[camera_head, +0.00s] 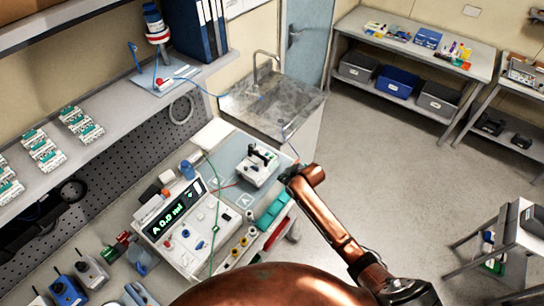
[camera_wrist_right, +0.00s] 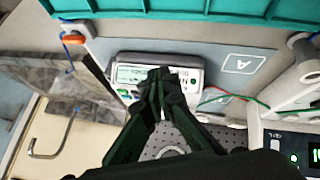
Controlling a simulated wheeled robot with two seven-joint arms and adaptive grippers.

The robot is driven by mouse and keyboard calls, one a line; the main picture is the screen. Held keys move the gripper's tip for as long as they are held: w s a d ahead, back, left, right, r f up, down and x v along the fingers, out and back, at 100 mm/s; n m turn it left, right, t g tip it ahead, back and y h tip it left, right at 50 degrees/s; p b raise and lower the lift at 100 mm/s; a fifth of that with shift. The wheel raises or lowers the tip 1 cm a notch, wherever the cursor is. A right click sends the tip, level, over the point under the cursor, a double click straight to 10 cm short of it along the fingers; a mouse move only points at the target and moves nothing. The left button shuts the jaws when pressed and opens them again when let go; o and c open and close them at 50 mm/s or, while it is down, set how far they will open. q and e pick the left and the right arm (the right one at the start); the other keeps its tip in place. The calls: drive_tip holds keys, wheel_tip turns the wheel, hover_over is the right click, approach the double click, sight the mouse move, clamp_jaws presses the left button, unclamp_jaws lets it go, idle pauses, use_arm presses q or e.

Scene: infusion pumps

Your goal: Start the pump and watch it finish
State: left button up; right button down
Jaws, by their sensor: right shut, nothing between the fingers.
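A small white pump (camera_head: 256,170) with a black part on top sits on the grey mat (camera_head: 228,155) by the sink. In the right wrist view the pump (camera_wrist_right: 125,75) shows a lit screen with small, unreadable text and a row of keys. My right gripper (camera_wrist_right: 162,78) is shut and empty, its fingertips in front of the pump's face. Its fingers hide part of the keys, and I cannot tell whether they touch. In the head view my right gripper (camera_head: 288,174) is small and dark beside the pump. My left gripper is not in view.
A white instrument (camera_head: 180,225) with a lit green readout stands left of the mat, with green and red leads near it. A metal sink (camera_head: 272,104) is behind. A teal tray (camera_head: 271,210) lies at the bench's front edge. A bottle with blue tubing (camera_head: 153,20) stands on the shelf.

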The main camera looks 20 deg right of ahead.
drive_tip(key=w+r+n+t, duration=0.1)
drive_tip(key=w+r+n, duration=0.1)
drive_tip(key=w+r, duration=0.7)
drive_tip(key=w, duration=0.6)
drive_tip(key=shift+r+n+t, duration=0.2)
drive_tip(key=shift+n+t, duration=0.1)
drive_tip(key=shift+n, duration=0.1)
drive_tip(key=shift+f, duration=0.1)
drive_tip(key=b, duration=0.7)
hover_over(273, 157)
wheel_tip(273, 157, down, 7)
drive_tip(key=shift+a+r, duration=0.15)
drive_tip(key=shift+r, duration=0.05)
drive_tip(key=shift+f, duration=0.95)
drive_tip(key=shift+f, duration=0.15)
drive_tip(key=shift+f, duration=0.35)
